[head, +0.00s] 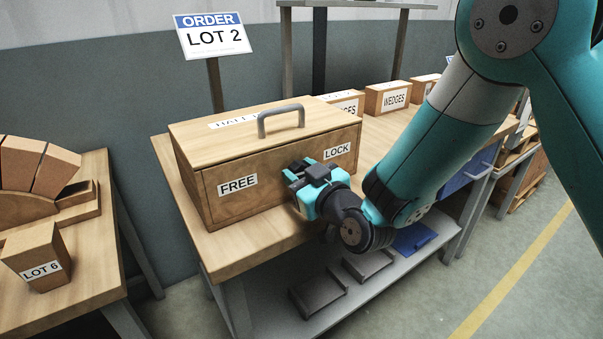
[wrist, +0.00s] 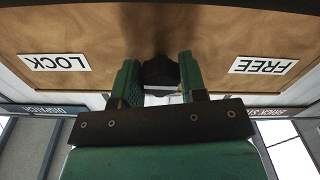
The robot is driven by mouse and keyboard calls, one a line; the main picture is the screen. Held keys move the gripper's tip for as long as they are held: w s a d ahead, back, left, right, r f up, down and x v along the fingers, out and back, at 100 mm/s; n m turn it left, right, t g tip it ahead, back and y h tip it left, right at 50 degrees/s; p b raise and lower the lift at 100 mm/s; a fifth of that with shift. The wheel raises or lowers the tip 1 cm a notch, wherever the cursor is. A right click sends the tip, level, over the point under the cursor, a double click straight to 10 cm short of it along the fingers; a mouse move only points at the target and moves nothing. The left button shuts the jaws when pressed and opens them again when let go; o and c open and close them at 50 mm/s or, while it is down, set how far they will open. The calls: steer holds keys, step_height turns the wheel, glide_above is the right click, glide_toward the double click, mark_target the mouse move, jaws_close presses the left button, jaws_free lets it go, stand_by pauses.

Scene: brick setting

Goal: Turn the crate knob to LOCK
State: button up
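The wooden crate (head: 275,150) stands on the workbench, with a FREE label (head: 237,185) at the left of its front and a LOCK label (head: 337,151) at the right. My gripper (head: 300,172) is at the crate front between the labels and hides the knob in the head view. In the wrist view, which is upside down, the dark knob (wrist: 161,73) sits between my two green fingers, and both appear to touch its sides. The FREE label (wrist: 264,65) is on the right there and the LOCK label (wrist: 54,62) on the left. The knob's pointing direction is unclear.
A grey handle (head: 281,116) rises from the crate lid. Boxes, one marked WEDGES (head: 388,97), stand behind to the right. An ORDER LOT 2 sign (head: 213,36) stands behind the crate. A left table holds a LOT 6 block (head: 36,257). A lower shelf (head: 350,290) lies below my gripper.

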steer(key=shift+m, duration=0.4)
steer(key=m+p, duration=0.1)
steer(key=m, duration=0.2)
steer(key=shift+m, duration=0.4)
steer(key=m, duration=0.3)
steer(key=shift+m, duration=0.3)
steer(key=m+p, duration=0.1)
steer(key=m, duration=0.3)
steer(key=shift+a+r+m, duration=0.1)
steer(key=shift+m, duration=0.2)
steer(key=shift+s+m+p, duration=0.1)
steer(key=shift+m+p, duration=0.25)
steer(key=shift+m, duration=1.45)
steer(key=o, duration=0.9)
steer(key=shift+o, duration=0.2)
